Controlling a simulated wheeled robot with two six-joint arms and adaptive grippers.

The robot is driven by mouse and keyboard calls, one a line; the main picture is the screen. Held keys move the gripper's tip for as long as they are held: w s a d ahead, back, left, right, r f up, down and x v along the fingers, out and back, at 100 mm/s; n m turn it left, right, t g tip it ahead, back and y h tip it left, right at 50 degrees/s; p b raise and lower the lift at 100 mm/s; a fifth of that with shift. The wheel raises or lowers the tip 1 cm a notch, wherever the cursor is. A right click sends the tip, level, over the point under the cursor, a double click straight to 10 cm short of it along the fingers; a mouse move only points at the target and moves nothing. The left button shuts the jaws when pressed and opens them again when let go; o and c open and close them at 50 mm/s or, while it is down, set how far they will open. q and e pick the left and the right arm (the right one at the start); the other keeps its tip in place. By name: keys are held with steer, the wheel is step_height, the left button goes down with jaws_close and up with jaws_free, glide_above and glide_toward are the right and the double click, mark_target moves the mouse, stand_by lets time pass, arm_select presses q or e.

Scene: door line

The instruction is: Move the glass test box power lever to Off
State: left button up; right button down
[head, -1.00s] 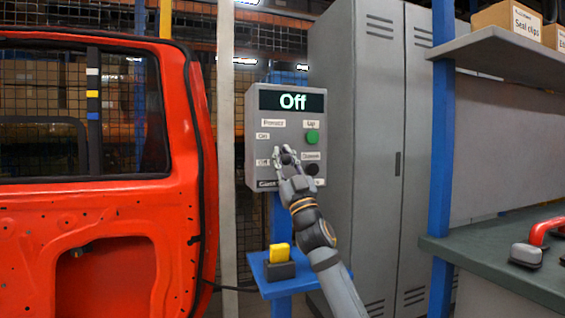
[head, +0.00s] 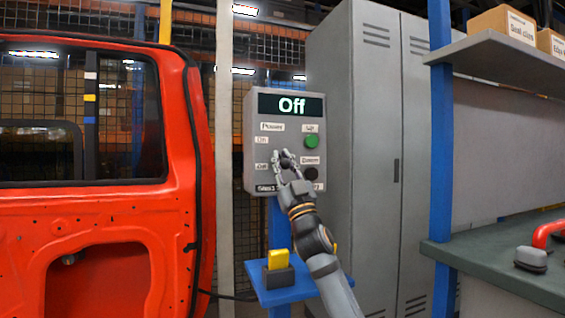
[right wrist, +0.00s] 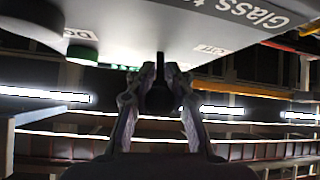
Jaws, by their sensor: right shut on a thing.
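The glass test box (head: 250,110) is a grey panel whose screen (head: 291,104) reads "Off". Its power lever has a dark knob (head: 286,160) beside the "Off" label (head: 262,167), below the "On" label. In the right wrist view the lever's dark stem and knob (right wrist: 160,97) stick out from the panel between the fingers. My right gripper (head: 287,162) is at the lever, shut on it; it also shows in the right wrist view (right wrist: 159,80). The fingers partly hide the knob in the head view. My left gripper is not in view.
A green button (head: 312,141) and a dark button (head: 311,173) sit right of the lever. A yellow-topped block (head: 278,260) stands on a blue shelf below. A red door (head: 180,220) is at left, grey lockers (head: 355,130) behind at right.

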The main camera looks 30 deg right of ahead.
steer(key=c, duration=1.1)
jaws_free()
steer(key=shift+c, duration=0.2)
steer(key=v, duration=1.2)
